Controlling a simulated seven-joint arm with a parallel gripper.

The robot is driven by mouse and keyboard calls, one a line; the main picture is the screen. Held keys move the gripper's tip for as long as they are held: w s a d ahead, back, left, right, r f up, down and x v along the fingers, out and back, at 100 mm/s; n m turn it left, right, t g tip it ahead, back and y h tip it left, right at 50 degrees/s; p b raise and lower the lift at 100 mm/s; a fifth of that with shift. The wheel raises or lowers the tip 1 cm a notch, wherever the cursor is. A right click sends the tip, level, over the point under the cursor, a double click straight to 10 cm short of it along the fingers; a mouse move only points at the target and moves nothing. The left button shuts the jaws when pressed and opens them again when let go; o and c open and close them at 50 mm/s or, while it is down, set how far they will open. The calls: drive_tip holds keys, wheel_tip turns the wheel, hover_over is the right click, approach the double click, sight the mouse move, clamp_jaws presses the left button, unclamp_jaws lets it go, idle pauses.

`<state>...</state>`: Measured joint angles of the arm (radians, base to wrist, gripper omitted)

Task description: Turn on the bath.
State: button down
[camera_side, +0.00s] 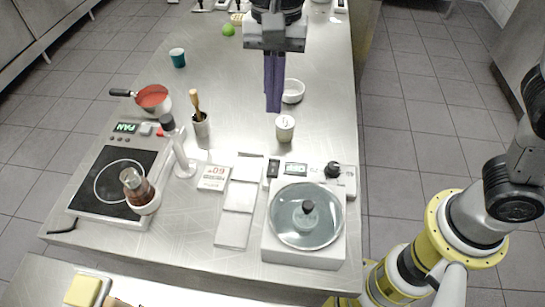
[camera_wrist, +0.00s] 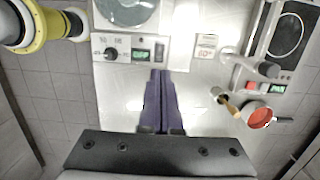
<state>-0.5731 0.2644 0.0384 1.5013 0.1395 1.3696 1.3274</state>
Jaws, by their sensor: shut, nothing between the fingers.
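The bath (camera_side: 300,256) is a white box with a round glass lid (camera_side: 305,215) at the front right of the steel table. Its panel, on the far side, carries a black knob (camera_side: 333,170), a lit green display (camera_side: 297,169) and a dark switch (camera_side: 273,168). In the wrist view the knob (camera_wrist: 112,54), display (camera_wrist: 141,55) and switch (camera_wrist: 160,50) show at the top. My gripper (camera_side: 273,108) points down with its purple fingers together and empty. It hangs above the table, beyond the panel and apart from it. In the wrist view its fingertips (camera_wrist: 160,73) appear just below the switch.
A beige cup (camera_side: 285,128) and a white bowl (camera_side: 293,91) stand near my gripper. Left of the bath are white plates (camera_side: 233,228) and a "60°" card (camera_side: 213,178). A hot plate (camera_side: 82,195), red-filled pan (camera_side: 153,98) and pestle cup (camera_side: 201,125) are farther left.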

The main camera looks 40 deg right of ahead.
sight(273, 172)
drive_tip(key=f, duration=0.4)
drive_tip(key=s+a+f, duration=0.1)
drive_tip(key=f, duration=0.9)
drive_tip(key=shift+s+a, duration=0.2)
drive_tip(key=shift+s+a+f+t+h, duration=0.1)
drive_tip(key=shift+f+t+h, duration=0.15)
drive_tip(key=shift+t+h, duration=0.05)
drive_tip(key=shift+w+d+r, duration=0.25)
drive_tip(key=shift+w+d, duration=0.3)
drive_tip(key=shift+d, duration=0.05)
wheel_tip(273, 172, up, 14)
drive_tip(key=s+a, duration=0.1)
drive_tip(key=shift+s+a, duration=0.2)
idle(0.3)
